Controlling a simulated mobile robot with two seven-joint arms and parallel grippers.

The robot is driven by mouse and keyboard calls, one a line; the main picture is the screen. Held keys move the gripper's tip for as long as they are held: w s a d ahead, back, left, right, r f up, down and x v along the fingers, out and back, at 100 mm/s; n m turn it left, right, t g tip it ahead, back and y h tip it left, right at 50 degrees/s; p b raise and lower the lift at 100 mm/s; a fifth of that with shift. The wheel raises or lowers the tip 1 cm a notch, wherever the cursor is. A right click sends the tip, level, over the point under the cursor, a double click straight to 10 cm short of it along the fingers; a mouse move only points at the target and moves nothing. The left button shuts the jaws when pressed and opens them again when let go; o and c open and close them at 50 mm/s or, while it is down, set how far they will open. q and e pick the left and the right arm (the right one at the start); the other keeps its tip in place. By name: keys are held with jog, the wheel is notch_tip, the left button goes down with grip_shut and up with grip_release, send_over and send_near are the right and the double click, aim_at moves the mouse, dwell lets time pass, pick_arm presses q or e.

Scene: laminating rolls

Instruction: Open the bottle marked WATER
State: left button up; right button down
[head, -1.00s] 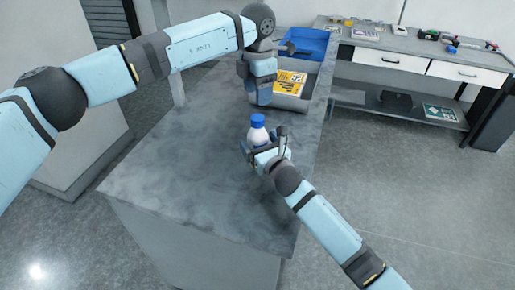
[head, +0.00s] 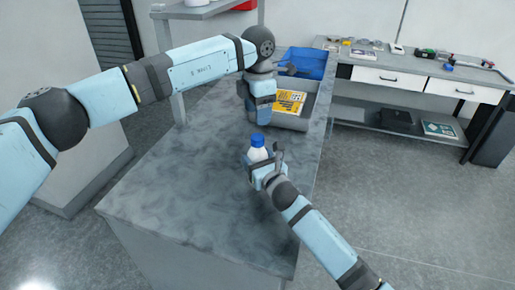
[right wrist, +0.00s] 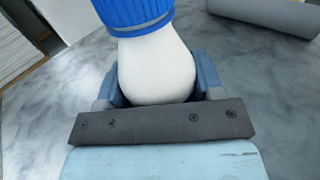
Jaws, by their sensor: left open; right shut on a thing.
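A white bottle (head: 257,154) with a blue cap (head: 257,140) stands upright over the grey table. My right gripper (head: 262,165) is shut around the bottle's body, below the cap. In the right wrist view the white bottle (right wrist: 156,66) sits between the fingers and the ribbed blue cap (right wrist: 135,14) is cut off by the top edge. No writing on the bottle can be read. My left gripper (head: 261,116) points down, open and empty, just above and behind the cap in the head view, apart from it as far as I can tell.
The table's left and front (head: 185,185) are clear. A workbench (head: 395,62) with small items stands at the back right.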

aim_at(258, 137)
pick_arm(q)
jog(key=m, duration=0.4)
jog(key=shift+m, duration=0.4)
jog(key=m, duration=1.6)
jog(key=shift+m, duration=0.4)
jog(key=shift+f, duration=4)
